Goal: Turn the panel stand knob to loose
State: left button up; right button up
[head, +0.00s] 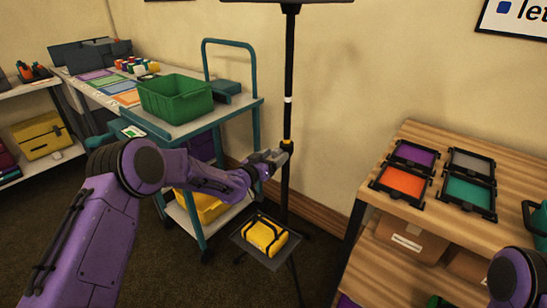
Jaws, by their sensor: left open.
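The panel stand (289,70) is a thin black upright pole with a white band, in the middle of the head view. A dark panel edge shows at its top, cut off by the frame. A yellow collar with the knob (287,142) sits partway down the pole. My left gripper (279,156) is open at the pole, right by the knob. The jaws partly cover the knob, so I cannot tell whether they touch it or which way it is turned. Only a part of my right arm shows at the lower right; its gripper is out of view.
A teal cart (232,112) with a green bin (176,98) stands left of the pole. A yellow case (266,236) rests on a low dark platform at the stand's foot. A wooden shelf unit (456,143) with coloured trays stands at the right. The wall is close behind.

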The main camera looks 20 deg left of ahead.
pick_arm(q)
jog(key=c, duration=1.1)
jog(key=shift+o, duration=0.2)
jog(key=shift+n, duration=0.4)
jog(key=n, duration=0.3)
jog(key=shift+n, duration=0.4)
jog(key=n, duration=0.9)
jog(key=shift+f, duration=0.1)
jog(key=shift+n, duration=2)
